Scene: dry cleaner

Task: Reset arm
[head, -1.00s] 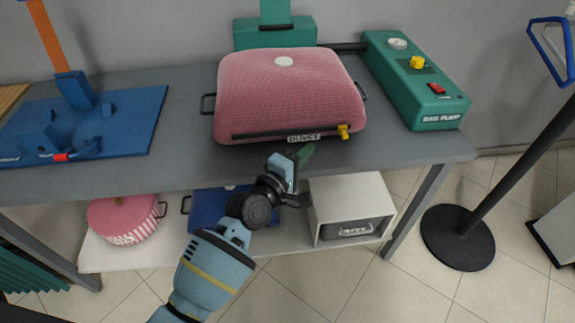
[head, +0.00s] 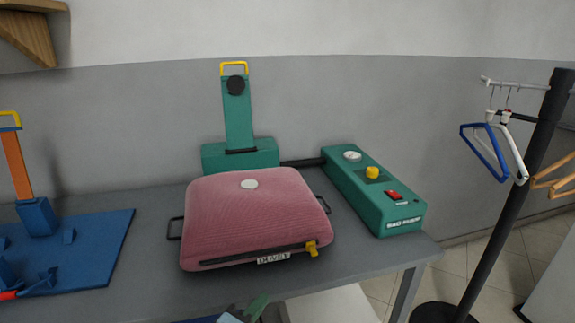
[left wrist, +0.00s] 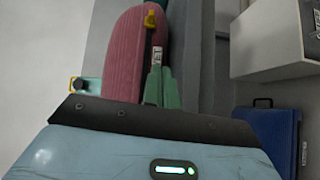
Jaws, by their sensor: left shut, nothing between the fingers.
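My left gripper (head: 250,310) shows only in part at the bottom edge of the head view, with its green fingertips in front of the table's front edge. It is shut and empty. In the left wrist view its green fingers (left wrist: 160,88) point toward the pink duvet bag (left wrist: 125,50). In the head view the bag (head: 250,215) lies flat on the grey table (head: 150,285), with a dark front zip, a yellow pull (head: 312,248) and a "DUVET" label (head: 273,258). The fingers look apart from the bag. My right gripper is not in view.
A green bag pump (head: 385,195) stands right of the bag, with a green upright unit (head: 238,150) behind it. A blue board with an orange post (head: 18,165) is at left. A black rack pole (head: 515,195) with hangers stands at right. A blue case (left wrist: 268,135) sits below.

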